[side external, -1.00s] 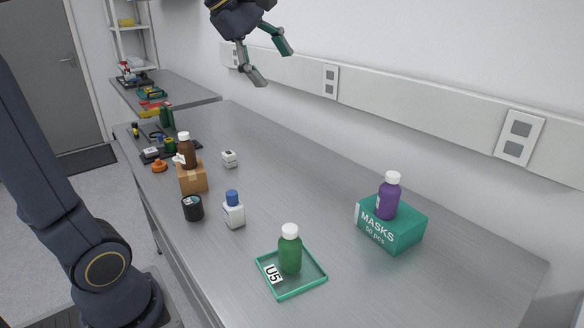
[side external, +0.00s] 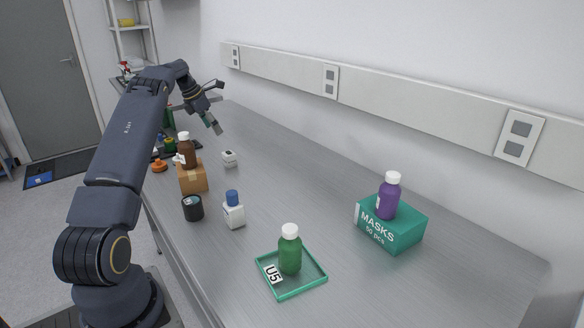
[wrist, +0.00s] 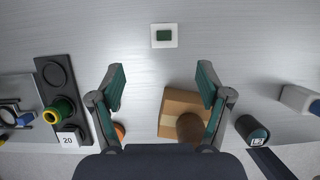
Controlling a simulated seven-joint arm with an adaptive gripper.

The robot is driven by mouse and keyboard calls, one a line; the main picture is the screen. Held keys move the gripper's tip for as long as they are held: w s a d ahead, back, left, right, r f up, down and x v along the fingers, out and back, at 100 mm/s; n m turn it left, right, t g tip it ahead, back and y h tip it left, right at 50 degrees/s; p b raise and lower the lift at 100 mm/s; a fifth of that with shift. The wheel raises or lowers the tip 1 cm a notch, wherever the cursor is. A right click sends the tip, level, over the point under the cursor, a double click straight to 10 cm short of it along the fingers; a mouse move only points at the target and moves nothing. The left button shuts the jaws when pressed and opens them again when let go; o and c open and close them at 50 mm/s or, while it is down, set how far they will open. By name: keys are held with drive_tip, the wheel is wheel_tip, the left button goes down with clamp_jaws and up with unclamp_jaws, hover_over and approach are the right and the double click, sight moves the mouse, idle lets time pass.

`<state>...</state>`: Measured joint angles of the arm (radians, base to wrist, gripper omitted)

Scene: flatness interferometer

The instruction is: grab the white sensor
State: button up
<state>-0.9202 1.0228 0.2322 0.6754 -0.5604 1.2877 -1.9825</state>
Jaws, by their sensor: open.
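The white sensor (side external: 229,158) is a small white block on the metal bench, right of the cardboard box. In the wrist view, a white square with a dark green middle (wrist: 164,44) appears to be this sensor from above. It lies near the top edge, beyond my fingertips and roughly centred between them. My gripper (side external: 211,124) is in the air above the bench, up and left of the sensor in the side view. In the wrist view my gripper (wrist: 162,80) has its two fingers wide apart with nothing between them.
A cardboard box (side external: 193,181) bears a brown bottle (side external: 184,150), close to the sensor; in the wrist view the box (wrist: 173,108) lies near the right finger. Bench right of the sensor is clear.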

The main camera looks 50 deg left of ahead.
sight(227, 153)
drive_tip(key=x, duration=0.8)
drive_tip(key=shift+w+f, duration=0.1)
drive_tip(key=shift+f, duration=0.05)
drive_tip(key=x, duration=0.4)
drive_tip(key=shift+s+d+f, duration=0.25)
drive_tip(key=shift+s+d, duration=0.05)
drive_tip(key=shift+w+f, duration=0.2)
drive_tip(key=shift+f, duration=0.2)
drive_tip(key=shift+c, duration=0.4)
drive_tip(key=c, duration=1.3)
drive_tip(key=shift+r, duration=0.1)
clamp_jaws()
drive_tip(key=shift+r, duration=0.1)
